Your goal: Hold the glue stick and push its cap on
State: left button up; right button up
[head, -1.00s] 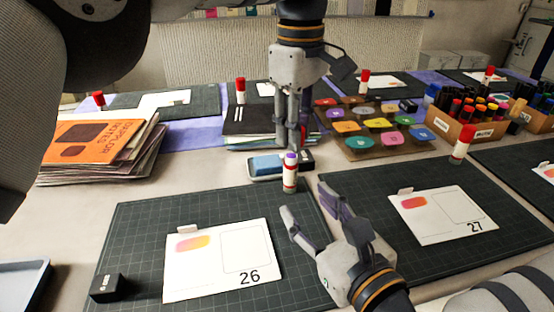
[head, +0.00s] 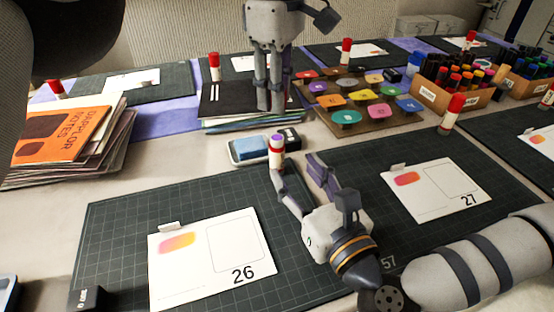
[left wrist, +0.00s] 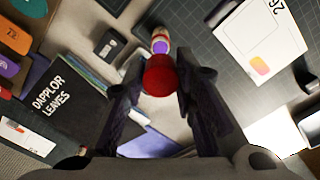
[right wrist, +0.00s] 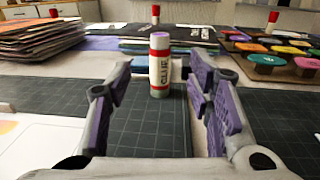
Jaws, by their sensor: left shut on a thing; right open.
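In the right wrist view the glue stick (right wrist: 160,68) shows a white label and red bands. My right gripper (head: 293,166) is open and low, its fingertips at the stick; one finger covers part of its lower end. My left gripper (head: 271,106) points down, above and behind the stick. In the left wrist view it is shut on the red cap (left wrist: 159,76), apart from the stick. The cap is hidden in the head view.
An eraser tray (head: 255,149) and a small black block (head: 290,138) lie close behind the stick. Dark books (head: 235,100) and a palette of coloured discs (head: 355,103) stand farther back. Card 26 (head: 205,258) and card 27 (head: 435,190) lie on cutting mats.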

aim_at(280, 158)
notch_tip(280, 158, down, 2)
jog(key=shift+f, duration=0.1)
jog(key=x, duration=0.7)
jog(key=shift+w+a, duration=0.1)
jog(key=shift+w, duration=0.2)
grip_shut()
pick_arm(q)
jog(key=shift+f, duration=2.55)
